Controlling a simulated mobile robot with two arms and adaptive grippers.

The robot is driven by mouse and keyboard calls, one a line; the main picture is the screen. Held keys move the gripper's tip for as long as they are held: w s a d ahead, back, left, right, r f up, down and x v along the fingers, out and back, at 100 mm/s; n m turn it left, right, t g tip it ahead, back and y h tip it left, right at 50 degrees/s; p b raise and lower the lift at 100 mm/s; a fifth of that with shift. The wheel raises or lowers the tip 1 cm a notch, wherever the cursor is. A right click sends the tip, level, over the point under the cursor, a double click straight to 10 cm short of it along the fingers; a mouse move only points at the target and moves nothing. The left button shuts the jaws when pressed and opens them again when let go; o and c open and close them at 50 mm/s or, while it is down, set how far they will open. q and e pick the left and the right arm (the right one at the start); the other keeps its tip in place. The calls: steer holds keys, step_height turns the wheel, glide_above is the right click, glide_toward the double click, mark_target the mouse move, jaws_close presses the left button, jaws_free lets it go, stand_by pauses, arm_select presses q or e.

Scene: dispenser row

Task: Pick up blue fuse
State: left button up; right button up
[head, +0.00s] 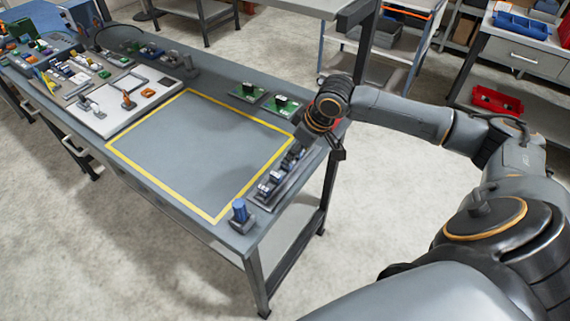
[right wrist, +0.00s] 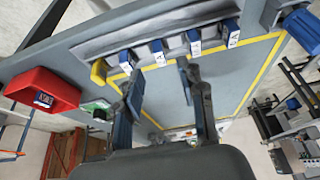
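A dispenser row (head: 280,176) lies along the right end of the workbench. In the right wrist view it holds several blue pieces with white labels, such as the blue fuse (right wrist: 158,52) and its neighbours (right wrist: 194,42) and (right wrist: 232,32). Which one the task means, I cannot tell. My right gripper (right wrist: 160,82) is open and empty, its two fingers apart and pointing toward the row. In the head view the right gripper (head: 337,147) is small, just beyond the row's far end. My left gripper is not in view.
A blue cylinder in a holder (head: 240,212) stands at the near corner; the yellow-framed bench area (head: 200,145) is bare. Two green boards (head: 250,93) lie behind it. A red bin (right wrist: 45,90) is left in the wrist view. A white tray (head: 120,100) stands further left.

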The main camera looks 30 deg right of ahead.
mark_target(286, 167)
steer(key=shift+w+a+f+p, duration=0.1)
steer(key=shift+w+f+p, duration=0.05)
steer(key=shift+f+p, duration=0.15)
steer(key=shift+w+a+f+p, duration=0.1)
steer(key=shift+f+p, duration=0.05)
steer(key=shift+f, duration=0.2)
steer(key=x, duration=0.3)
steer(key=shift+w+f+p, duration=0.2)
steer(key=shift+p, duration=0.2)
steer(key=shift+f, duration=0.2)
steer(key=c, duration=0.6)
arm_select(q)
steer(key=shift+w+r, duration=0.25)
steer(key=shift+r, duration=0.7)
arm_select(e)
jaws_close()
